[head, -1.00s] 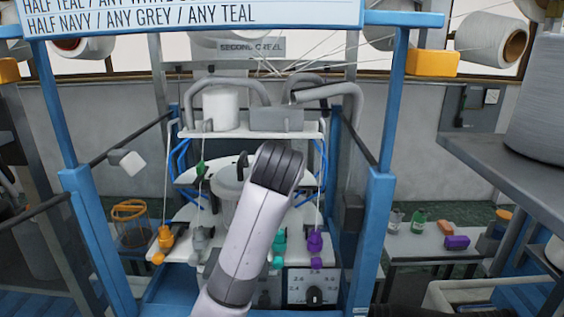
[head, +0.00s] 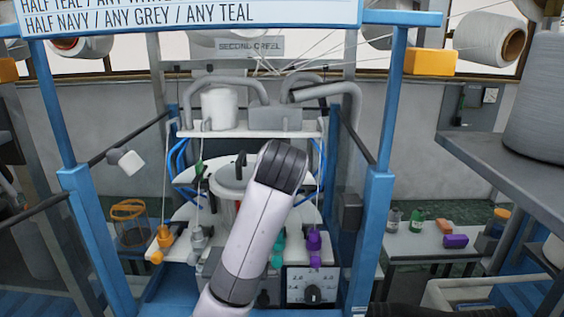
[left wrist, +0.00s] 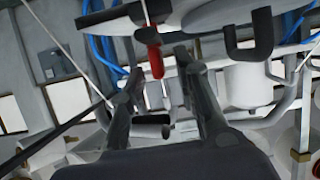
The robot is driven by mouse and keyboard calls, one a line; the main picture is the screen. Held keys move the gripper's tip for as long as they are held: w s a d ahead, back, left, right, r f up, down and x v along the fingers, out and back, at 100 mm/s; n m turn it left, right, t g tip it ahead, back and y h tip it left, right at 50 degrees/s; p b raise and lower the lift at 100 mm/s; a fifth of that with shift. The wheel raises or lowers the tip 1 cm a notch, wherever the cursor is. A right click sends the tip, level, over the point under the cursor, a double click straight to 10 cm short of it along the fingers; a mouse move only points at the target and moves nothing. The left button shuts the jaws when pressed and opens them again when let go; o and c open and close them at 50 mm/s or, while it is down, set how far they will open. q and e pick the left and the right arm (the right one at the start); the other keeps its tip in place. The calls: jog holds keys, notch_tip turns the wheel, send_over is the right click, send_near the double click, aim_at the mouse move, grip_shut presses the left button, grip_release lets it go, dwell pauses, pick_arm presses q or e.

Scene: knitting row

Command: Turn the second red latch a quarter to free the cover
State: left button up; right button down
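In the left wrist view a red latch (left wrist: 155,61) hangs down from under the pale round machine part. My left gripper (left wrist: 158,68) is open, with its two dark fingers on either side of the latch in the picture. I see a gap between the latch and each finger, but cannot tell how far beyond the tips it lies. In the head view a pale arm with a dark joint stands before the round machine (head: 188,212) and hides much of its middle. The gripper is hidden there. I cannot make out a second red latch or the cover. My right gripper is not in view.
A dark hook-shaped handle (left wrist: 250,38) sits right of the latch. Blue posts (head: 372,235) flank the machine. Orange (head: 165,236) and purple (head: 314,240) pieces hang on threads at its sides. A side table (head: 405,247) stands right.

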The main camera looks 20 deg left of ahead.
pick_arm(q)
jog(key=v, duration=1.2)
jog(key=shift+s+f, duration=0.1)
jog(key=shift+f, duration=0.05)
